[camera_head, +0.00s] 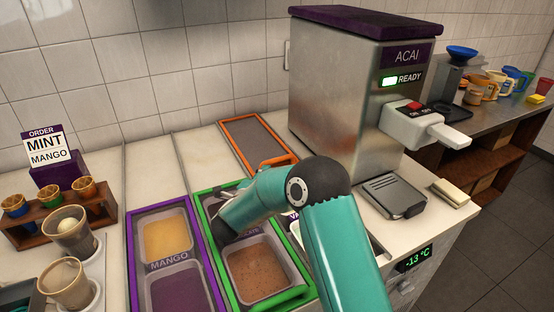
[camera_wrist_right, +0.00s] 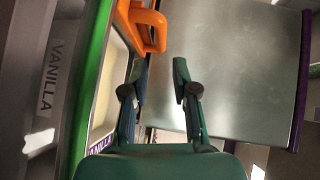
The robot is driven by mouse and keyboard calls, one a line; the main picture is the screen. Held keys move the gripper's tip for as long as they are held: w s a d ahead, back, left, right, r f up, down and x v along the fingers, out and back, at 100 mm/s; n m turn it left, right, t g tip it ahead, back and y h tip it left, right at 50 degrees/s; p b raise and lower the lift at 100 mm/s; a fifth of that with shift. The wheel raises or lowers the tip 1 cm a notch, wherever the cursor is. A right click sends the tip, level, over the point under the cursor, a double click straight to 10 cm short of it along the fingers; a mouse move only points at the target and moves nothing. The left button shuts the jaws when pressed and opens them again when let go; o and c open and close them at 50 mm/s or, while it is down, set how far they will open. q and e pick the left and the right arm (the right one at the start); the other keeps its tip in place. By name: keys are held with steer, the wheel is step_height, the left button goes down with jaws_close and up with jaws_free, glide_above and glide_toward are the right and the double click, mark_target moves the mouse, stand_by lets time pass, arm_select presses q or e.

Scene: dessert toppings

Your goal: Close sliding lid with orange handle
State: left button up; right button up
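The sliding lid (camera_head: 257,140) is a grey panel with an orange frame, lying on the counter left of the acai machine in the head view. Its orange handle (camera_head: 277,161) is at the near end, close to my right arm. The orange handle (camera_wrist_right: 150,28) also shows at the top of the right wrist view, just beyond the fingertips and slightly left. My right gripper (camera_wrist_right: 160,66) is open, with nothing between its fingers. In the head view its fingers are hidden behind my teal arm. My left gripper is not in view.
The silver acai machine (camera_head: 340,85) stands right of the lid; its metal side (camera_wrist_right: 235,70) is close to the right finger. A green-framed bin (camera_head: 218,262) and a purple-framed mango bin (camera_head: 137,250) lie left and near. A wooden cup rack (camera_head: 60,228) stands far left.

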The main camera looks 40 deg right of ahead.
mark_target(277, 161)
steer(key=p+x, duration=0.1)
steer(key=x, duration=0.9)
steer(key=shift+w+d+p, duration=0.15)
steer(key=shift+d+p, duration=0.15)
steer(key=shift+p, duration=0.1)
jaws_close()
steer(key=shift+f, duration=0.1)
